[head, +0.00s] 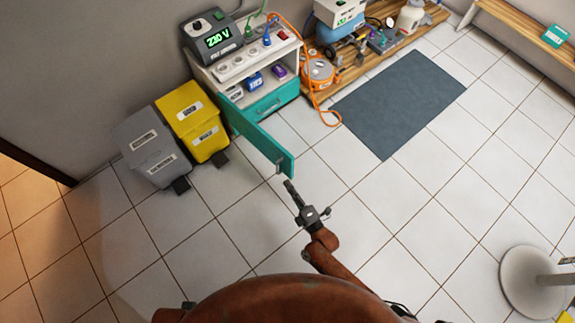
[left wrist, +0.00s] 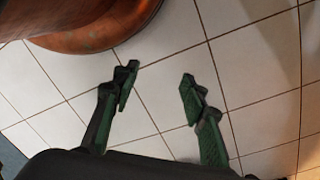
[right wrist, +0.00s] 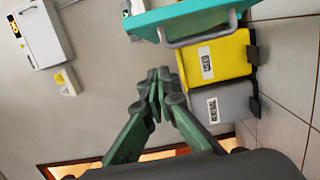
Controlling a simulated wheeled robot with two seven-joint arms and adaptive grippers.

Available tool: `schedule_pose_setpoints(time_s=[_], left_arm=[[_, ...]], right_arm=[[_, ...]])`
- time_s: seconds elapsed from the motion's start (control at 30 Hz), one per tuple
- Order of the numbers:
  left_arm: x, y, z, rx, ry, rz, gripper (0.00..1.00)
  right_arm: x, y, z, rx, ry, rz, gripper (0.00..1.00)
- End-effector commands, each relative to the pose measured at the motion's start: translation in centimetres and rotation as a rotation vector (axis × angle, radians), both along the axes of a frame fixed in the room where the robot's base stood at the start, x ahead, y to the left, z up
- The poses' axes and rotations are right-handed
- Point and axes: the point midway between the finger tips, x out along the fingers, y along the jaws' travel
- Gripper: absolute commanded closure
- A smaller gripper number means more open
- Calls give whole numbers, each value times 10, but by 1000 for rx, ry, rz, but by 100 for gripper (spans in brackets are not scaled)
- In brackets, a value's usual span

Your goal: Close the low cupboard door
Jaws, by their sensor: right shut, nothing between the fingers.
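The low cupboard door (head: 258,140) is a teal panel swung wide open from the white cupboard (head: 235,75), with a small grey handle near its free end. In the right wrist view the teal door (right wrist: 180,14) crosses the top, and its grey handle (right wrist: 200,38) shows below it. My right gripper (head: 290,185) is shut and empty, just below and right of the door's free end in the head view, seemingly apart from it. It also shows in the right wrist view (right wrist: 158,75). My left gripper (left wrist: 158,80) is open and empty above the floor tiles.
A yellow bin (head: 190,117) and a grey bin (head: 152,147) stand left of the door. A voltage unit (head: 212,38) sits on the cupboard. An orange cable (head: 312,95) hangs at its right. A dark mat (head: 398,103) lies right; the tiles around my right gripper are clear.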

Motion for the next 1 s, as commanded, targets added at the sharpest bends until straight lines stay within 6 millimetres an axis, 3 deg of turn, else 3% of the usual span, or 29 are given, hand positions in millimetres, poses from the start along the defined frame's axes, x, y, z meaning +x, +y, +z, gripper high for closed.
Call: schedule_pose_setpoints(time_s=[0.07, 0.33, 0.63, 1.0], left_arm=[[1, -3, 9, -10, -7, 1, 60], [35, -27, -35, -76, -138, -10, 60], [61, -46, -61, -127, -252, -7, 60], [67, -50, -64, -137, -279, -5, 60]], right_arm=[[16, 10, -4, 4, 1, 2, 100], [57, 33, -3, 4, 1, 2, 100], [80, 7, -3, 1, 2, 1, 100], [84, 2, 0, 2, 0, 1, 100]])
